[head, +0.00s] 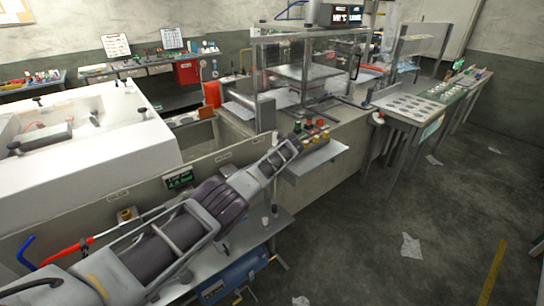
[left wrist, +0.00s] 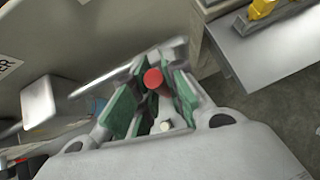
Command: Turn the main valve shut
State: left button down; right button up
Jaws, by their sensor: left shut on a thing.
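My left arm runs from the lower left to the middle in the head view, and its gripper (head: 290,146) is beside a small grey shelf. In the left wrist view, the gripper's green-padded fingers (left wrist: 153,92) are closed around a small round red thing (left wrist: 152,78). I cannot tell whether this is part of the main valve, as the fingers hide most of it. A red bar-like part (head: 68,250), a blue lever (head: 25,255) and a brass fitting (head: 125,215) are at the lower left, beside my arm. My right gripper is not in view.
The small shelf (head: 322,158) has red and yellow knobs (head: 314,131) near it. A white machine (head: 75,170) stands at the left. A small display (head: 179,180) sits on the low wall. A blue unit (head: 238,278) is below my arm. The floor (head: 380,235) at right is mostly open.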

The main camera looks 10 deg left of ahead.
pick_arm(q)
jog(key=shift+f, duration=0.1)
dwell(0.4)
jog(key=c, duration=1.5)
grip_release()
jog(key=shift+o, duration=0.2)
jog(key=shift+s+d+r, duration=0.2)
jog(key=shift+d+r, duration=0.05)
jog(key=shift+r, duration=0.15)
jog(key=v, duration=1.1)
